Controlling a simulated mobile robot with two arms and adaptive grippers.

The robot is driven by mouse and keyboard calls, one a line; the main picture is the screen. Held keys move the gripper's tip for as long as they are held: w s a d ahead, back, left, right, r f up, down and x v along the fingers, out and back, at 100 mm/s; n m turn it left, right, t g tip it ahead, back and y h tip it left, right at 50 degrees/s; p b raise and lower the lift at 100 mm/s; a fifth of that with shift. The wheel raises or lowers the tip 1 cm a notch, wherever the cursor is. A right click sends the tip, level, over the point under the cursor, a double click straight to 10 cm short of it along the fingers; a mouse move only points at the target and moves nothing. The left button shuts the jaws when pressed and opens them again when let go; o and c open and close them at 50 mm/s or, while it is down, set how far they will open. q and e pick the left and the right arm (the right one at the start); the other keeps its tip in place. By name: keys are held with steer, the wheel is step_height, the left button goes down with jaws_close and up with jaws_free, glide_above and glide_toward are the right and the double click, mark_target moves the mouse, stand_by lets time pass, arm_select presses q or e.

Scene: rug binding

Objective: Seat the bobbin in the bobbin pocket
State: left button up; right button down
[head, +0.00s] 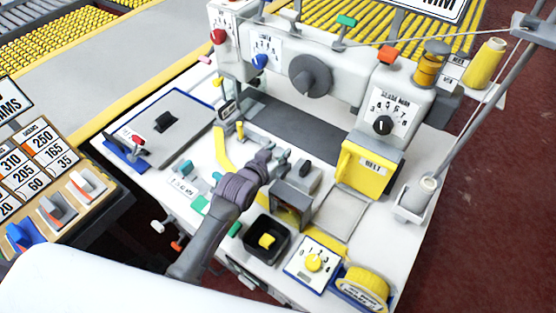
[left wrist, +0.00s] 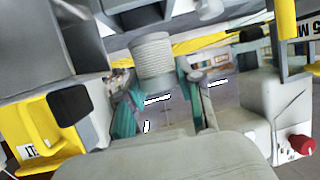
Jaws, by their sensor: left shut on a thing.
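My left gripper (head: 277,160) reaches over the white machine bed, with its fingertips just left of a grey box (head: 292,206) that has a dark, open front. In the left wrist view, the gripper (left wrist: 160,88) is shut on a pale, ribbed bobbin (left wrist: 152,58), held between the teal-padded fingertips. In the head view the bobbin is too small and covered to make out. The grey box may be the bobbin pocket, but I cannot tell for sure. My right gripper is not in view.
The sewing head (head: 335,75) stands behind the gripper. A yellow belt cover (head: 363,168) is to its right. A hinged lever panel (head: 165,125) lies left.

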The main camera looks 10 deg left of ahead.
arm_select(q)
steer(key=shift+f, duration=1.8)
steer(key=o, duration=0.9)
steer(key=shift+f, duration=0.1)
steer(key=shift+c, duration=0.2)
steer(key=shift+s+r, duration=0.1)
steer(key=shift+r, duration=0.1)
steer(key=v, duration=1.2)
steer(key=shift+f, duration=0.1)
